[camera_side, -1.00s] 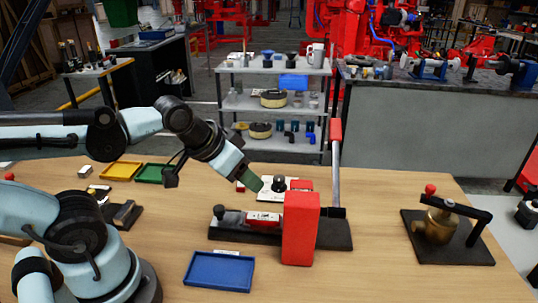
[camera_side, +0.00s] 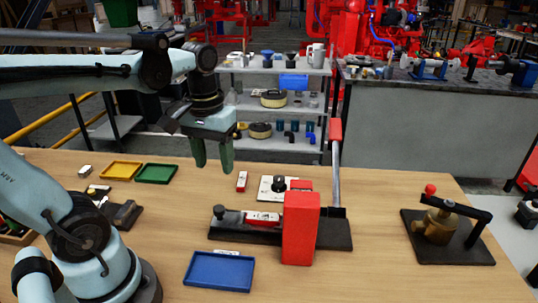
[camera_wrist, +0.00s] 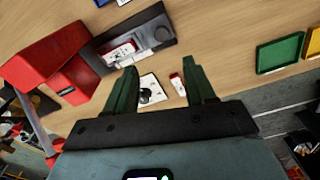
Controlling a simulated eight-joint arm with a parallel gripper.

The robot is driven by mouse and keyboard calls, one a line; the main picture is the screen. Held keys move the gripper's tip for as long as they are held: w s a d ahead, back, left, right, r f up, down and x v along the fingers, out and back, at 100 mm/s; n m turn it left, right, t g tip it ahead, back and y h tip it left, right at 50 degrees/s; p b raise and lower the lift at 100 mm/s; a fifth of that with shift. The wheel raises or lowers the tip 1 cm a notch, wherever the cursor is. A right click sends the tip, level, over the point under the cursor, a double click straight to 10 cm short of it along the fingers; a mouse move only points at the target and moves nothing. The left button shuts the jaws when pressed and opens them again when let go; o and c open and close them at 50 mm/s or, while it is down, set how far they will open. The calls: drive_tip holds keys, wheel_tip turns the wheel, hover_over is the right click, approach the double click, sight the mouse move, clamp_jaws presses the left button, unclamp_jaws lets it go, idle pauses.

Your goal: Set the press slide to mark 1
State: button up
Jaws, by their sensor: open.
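The press has a dark base (camera_side: 328,239), a red upright block (camera_side: 301,228) and a lever (camera_side: 336,170) standing nearly upright with a red grip. Its slide with a red-and-white label (camera_side: 263,219) lies left of the red block, with a black knob (camera_side: 218,213) at the base's left end. The label also shows in the wrist view (camera_wrist: 121,52), but no mark is readable. My gripper (camera_side: 213,168) is open and empty, with green fingers pointing down, above the table behind and left of the press. In the wrist view its fingers (camera_wrist: 160,75) spread apart.
A white plate with a black dial (camera_side: 278,184) and a small red-and-white block (camera_side: 242,181) lie behind the press. Yellow (camera_side: 120,171), green (camera_side: 156,173) and blue (camera_side: 219,271) trays lie on the table. A brass valve fixture (camera_side: 438,226) stands right. The front right table is clear.

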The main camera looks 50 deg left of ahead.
sight(219, 207)
drive_tip(key=shift+s+a+f, duration=0.1)
drive_tip(key=shift+f, duration=5.8)
drive_tip(key=shift+c, duration=0.3)
clamp_jaws()
